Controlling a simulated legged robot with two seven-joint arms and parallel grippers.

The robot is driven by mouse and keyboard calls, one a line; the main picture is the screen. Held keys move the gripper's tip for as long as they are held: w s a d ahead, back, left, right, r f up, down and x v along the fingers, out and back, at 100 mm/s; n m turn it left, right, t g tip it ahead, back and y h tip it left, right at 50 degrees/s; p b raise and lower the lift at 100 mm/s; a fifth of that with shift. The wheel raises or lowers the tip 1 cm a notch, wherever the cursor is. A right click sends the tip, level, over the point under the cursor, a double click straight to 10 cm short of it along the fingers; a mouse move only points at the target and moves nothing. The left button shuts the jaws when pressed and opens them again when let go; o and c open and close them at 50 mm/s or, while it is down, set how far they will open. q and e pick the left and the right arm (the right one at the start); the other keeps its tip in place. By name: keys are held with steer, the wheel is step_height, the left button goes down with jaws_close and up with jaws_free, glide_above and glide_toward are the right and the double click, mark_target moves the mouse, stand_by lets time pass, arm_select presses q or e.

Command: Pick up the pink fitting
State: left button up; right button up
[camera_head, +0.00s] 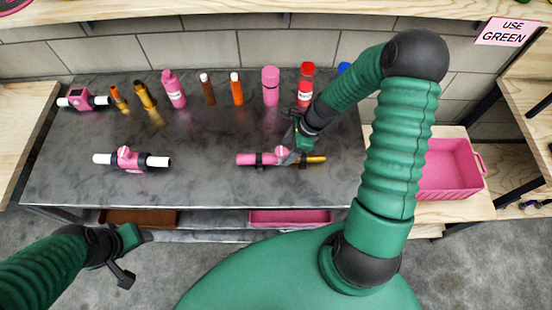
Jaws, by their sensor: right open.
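A pink fitting (257,159) with a dark band and a gold end piece lies on the grey metal table near its front edge. My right gripper (290,158) is open and reaches down over the middle of this fitting; its fingers partly hide it, and I cannot tell whether they touch it. Another pink fitting (126,158) with white ends and black collars lies further left on the table. A third pink fitting (79,97) with white ends is at the back left. My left gripper (134,257) is open and empty, in front of the table at lower left.
A row of bottles and cylinders stands at the back, including a pink bottle (173,90), a pink cylinder (270,87) and a red bottle (306,85). A pink bin (450,168) stands at right. The grey table (200,180) is clear between the two front fittings.

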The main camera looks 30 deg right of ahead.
mark_target(277, 157)
steer(key=shift+x, duration=1.15)
steer(key=x, duration=0.2)
steer(key=shift+w+a+f+p, duration=0.2)
steer(key=shift+a+f+p, duration=0.05)
steer(key=shift+a+p, duration=0.05)
steer(key=shift+a, duration=0.3)
steer(key=shift+w+a, duration=0.1)
steer(key=shift+a, duration=0.1)
steer(key=shift+c, duration=1.3)
steer(key=shift+d+f, duration=0.15)
steer(key=shift+d, duration=0.4)
steer(key=c, duration=0.7)
steer(key=shift+c, duration=1.3)
jaws_close()
arm_select(q)
steer(key=shift+a+r, duration=0.1)
steer(key=shift+r, duration=0.2)
arm_select(e)
steer(key=shift+a, duration=0.3)
